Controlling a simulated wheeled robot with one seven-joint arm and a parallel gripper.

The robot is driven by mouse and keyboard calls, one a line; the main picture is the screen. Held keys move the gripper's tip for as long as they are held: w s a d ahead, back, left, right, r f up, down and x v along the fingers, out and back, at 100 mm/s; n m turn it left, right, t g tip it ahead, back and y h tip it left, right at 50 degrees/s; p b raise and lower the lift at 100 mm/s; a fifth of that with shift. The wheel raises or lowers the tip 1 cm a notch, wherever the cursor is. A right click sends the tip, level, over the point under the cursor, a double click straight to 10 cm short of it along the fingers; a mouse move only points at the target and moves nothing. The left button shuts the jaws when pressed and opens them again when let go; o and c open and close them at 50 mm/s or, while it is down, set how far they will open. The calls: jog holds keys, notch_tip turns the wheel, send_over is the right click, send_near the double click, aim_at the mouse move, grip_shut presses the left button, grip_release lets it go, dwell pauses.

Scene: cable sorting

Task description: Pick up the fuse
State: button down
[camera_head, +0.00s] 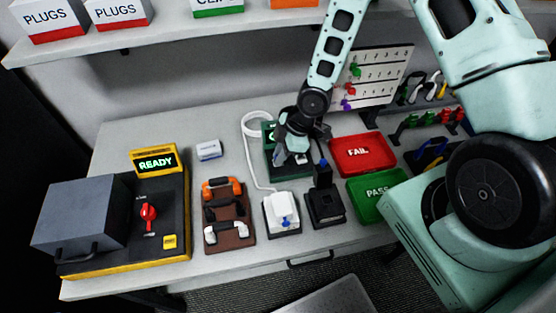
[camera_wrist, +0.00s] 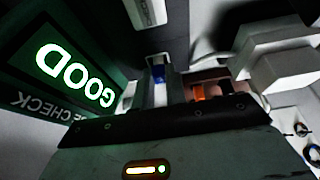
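A small piece with a blue top and pale body, which looks like the fuse (camera_wrist: 158,73), shows in the wrist view just beyond the gripper body, between two grey upright parts. I cannot tell whether those are my fingertips or a holder. My gripper (camera_head: 292,157) points down over the green fuse checker (camera_head: 270,136) in the head view and hides much of it. The checker's lit screen reads GOOD in the wrist view (camera_wrist: 75,75). The fuse cannot be made out in the head view, and the finger gap is not clear.
A white plug (camera_head: 283,208) on a pad and a black stand (camera_head: 324,204) are in front of my gripper. Red FAIL (camera_head: 382,142) and green PASS (camera_head: 362,213) trays lie right. A cable rack (camera_head: 230,237) and READY machine (camera_head: 176,222) stand left. A shelf (camera_head: 160,36) runs above.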

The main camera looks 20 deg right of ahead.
jog(key=shift+r, duration=0.1)
notch_tip(320, 180, up, 13)
jog(key=p, duration=0.3)
jog(key=shift+p, duration=0.3)
dwell(0.5)
dwell(0.4)
